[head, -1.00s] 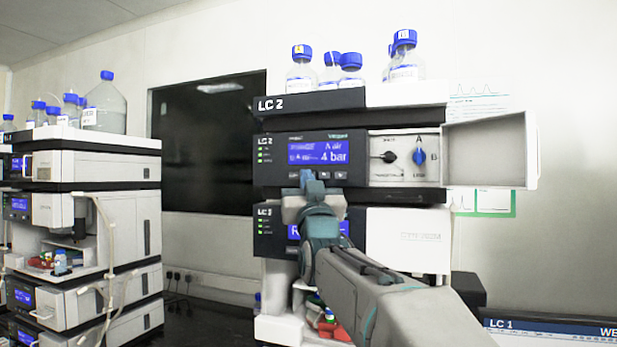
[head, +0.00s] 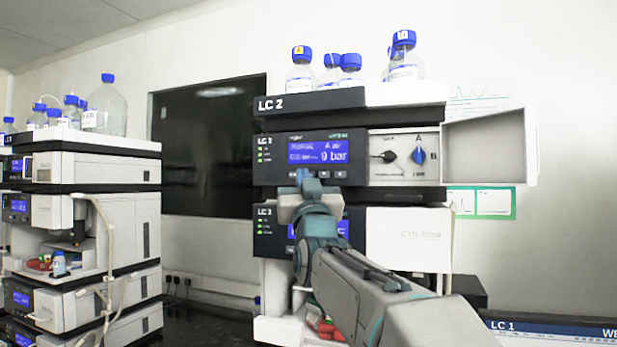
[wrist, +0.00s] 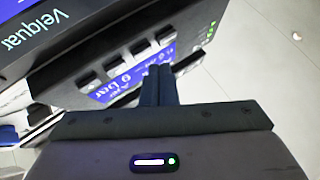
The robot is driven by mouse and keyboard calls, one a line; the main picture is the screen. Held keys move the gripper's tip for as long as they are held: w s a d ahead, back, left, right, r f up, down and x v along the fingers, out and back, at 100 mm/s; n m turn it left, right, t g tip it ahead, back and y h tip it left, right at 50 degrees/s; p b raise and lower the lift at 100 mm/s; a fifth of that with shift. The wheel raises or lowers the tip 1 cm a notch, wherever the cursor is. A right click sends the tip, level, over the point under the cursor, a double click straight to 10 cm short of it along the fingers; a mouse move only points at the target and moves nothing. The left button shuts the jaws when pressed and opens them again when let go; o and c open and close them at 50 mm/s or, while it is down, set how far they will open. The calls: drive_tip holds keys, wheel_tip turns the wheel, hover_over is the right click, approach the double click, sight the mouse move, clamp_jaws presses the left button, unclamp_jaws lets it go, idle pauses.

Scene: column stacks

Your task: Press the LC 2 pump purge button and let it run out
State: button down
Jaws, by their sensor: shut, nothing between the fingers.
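The LC 2 pump module (head: 275,175) is dark-fronted, with a blue screen (head: 318,152) reading "A air" and 9 bar. Small dark buttons (head: 340,174) sit in a row below the screen. My gripper (head: 304,175) is shut and empty, its fingertips at the left part of that row, just under the screen. The button behind the tips is hidden, so I cannot tell which one it is or how far it is pressed. In the wrist view the closed fingers (wrist: 158,72) reach the panel, beside the dark buttons (wrist: 115,64) and the blue screen (wrist: 118,85).
A valve panel with a black knob (head: 390,157) and a blue knob (head: 419,156) is right of the screen. An open door (head: 532,150) juts out farther right. Blue-capped bottles (head: 350,68) stand on top. Another module stack (head: 140,220) stands at left. A monitor (head: 550,330) is lower right.

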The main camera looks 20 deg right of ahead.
drive_tip(key=s+a+b, duration=0.1)
drive_tip(key=s, duration=0.1)
drive_tip(key=s+a+b, duration=0.1)
drive_tip(key=s+a, duration=0.1)
idle(0.3)
idle(0.5)
drive_tip(key=s+a+f+n+g+y, duration=0.15)
drive_tip(key=f+g, duration=0.45)
drive_tip(key=f, duration=0.9)
drive_tip(key=s+d+f+g+y, duration=0.1)
drive_tip(key=s+f+g, duration=0.35)
drive_tip(key=f, duration=1.15)
drive_tip(key=s+d+f+g+p, duration=0.1)
drive_tip(key=s+f+g, duration=1.1)
drive_tip(key=s+f, duration=0.7)
drive_tip(key=shift+s+d+f+m, duration=0.2)
drive_tip(key=shift+f+m, duration=0.25)
drive_tip(key=shift+f, duration=0.3)
